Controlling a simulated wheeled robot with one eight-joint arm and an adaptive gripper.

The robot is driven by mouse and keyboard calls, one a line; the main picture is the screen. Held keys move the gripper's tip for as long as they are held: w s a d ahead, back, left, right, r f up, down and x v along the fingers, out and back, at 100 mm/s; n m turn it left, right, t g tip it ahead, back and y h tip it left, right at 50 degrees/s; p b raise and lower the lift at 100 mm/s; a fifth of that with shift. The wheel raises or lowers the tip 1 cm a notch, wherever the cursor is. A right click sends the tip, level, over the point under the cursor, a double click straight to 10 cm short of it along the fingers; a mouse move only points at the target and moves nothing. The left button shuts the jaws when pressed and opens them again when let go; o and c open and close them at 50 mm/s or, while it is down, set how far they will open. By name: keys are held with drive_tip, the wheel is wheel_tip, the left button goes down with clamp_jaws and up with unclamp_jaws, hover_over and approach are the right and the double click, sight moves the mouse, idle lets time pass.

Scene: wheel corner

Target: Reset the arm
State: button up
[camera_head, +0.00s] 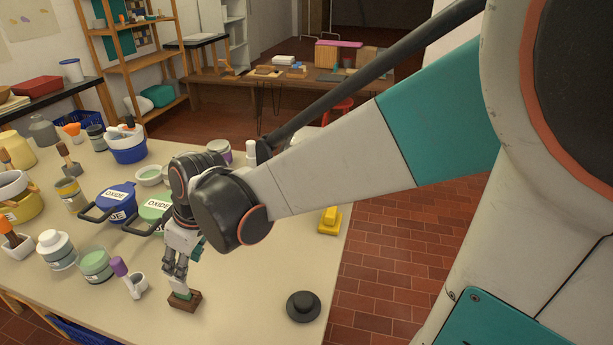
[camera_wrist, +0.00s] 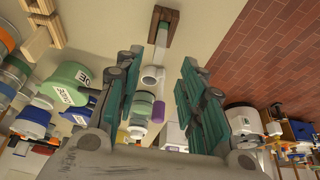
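My arm reaches across the beige table (camera_head: 255,285) from the right of the head view. My gripper (camera_head: 177,280) points down near the table's front part. In the wrist view its two teal-padded fingers (camera_wrist: 161,62) stand well apart, with nothing clamped between them. Close to the fingertips is a small brown block (camera_head: 188,304) with a teal and pale upright piece on it. The block also shows in the wrist view (camera_wrist: 172,28), beyond the fingertips. I cannot tell whether the upright piece touches a finger.
A white mortar-like cup (camera_head: 137,287) with a purple-ended tool and a green-banded jar (camera_head: 96,264) stand left of the gripper. Blue (camera_head: 116,200) and green (camera_head: 156,208) oxide pots sit behind. A black round object (camera_head: 303,306) and a yellow block (camera_head: 330,221) lie right.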

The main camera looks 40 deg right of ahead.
drive_tip(key=shift+s, duration=0.1)
drive_tip(key=s+d+r+m+t+h, duration=0.1)
drive_tip(key=s+d+r+m, duration=0.2)
drive_tip(key=s, duration=0.3)
drive_tip(key=s+d+r+m+t+h, duration=0.1)
drive_tip(key=s+d+r+m+t, duration=0.1)
drive_tip(key=s+d, duration=0.3)
drive_tip(key=shift+s+d+r+m+h, duration=0.15)
drive_tip(key=shift+s+r+m+h, duration=0.15)
drive_tip(key=shift+s+r+m, duration=0.7)
